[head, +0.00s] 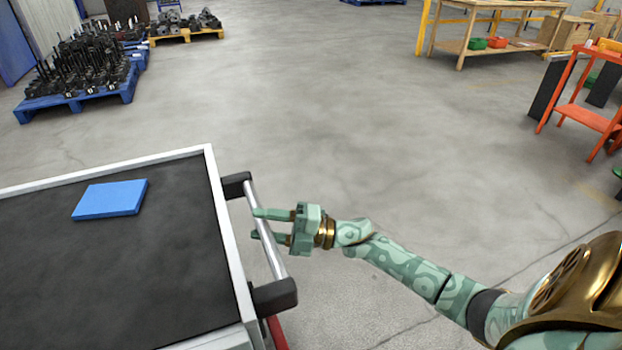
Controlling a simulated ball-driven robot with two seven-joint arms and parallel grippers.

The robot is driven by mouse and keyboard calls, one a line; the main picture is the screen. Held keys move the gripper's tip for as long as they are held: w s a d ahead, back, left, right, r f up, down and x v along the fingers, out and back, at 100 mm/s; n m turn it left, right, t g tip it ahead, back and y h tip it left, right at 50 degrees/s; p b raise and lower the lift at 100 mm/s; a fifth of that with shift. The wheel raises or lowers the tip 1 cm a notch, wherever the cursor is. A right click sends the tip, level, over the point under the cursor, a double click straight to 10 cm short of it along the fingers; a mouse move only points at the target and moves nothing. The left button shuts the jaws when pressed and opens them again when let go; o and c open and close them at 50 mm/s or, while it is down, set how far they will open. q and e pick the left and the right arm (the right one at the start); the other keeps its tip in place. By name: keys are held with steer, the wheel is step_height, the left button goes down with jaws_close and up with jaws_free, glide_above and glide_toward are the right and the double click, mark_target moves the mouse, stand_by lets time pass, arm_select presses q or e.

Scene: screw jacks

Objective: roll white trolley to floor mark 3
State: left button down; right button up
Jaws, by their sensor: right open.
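The white trolley (211,172) stands at the lower left, with a white rim and a dark top, and is cut off by the left and bottom edges. Its silver handle bar (265,232) runs between two black brackets on its right side. My right gripper (256,224) reaches in from the right, open, with its fingers pointing left at the handle bar. The upper finger crosses over the bar; I cannot tell whether either finger touches it. My left gripper is not in view. No floor mark 3 can be made out.
A blue flat block (110,199) lies on the trolley top. Blue pallets (75,100) with dark jacks stand at the upper left. A wooden workbench (490,45) and a red cart (585,115) stand at the upper right. The grey floor (370,110) between is clear.

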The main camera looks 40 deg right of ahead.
steer(key=p+v, duration=0.1)
steer(key=v, duration=1.5)
steer(key=shift+w, duration=0.1)
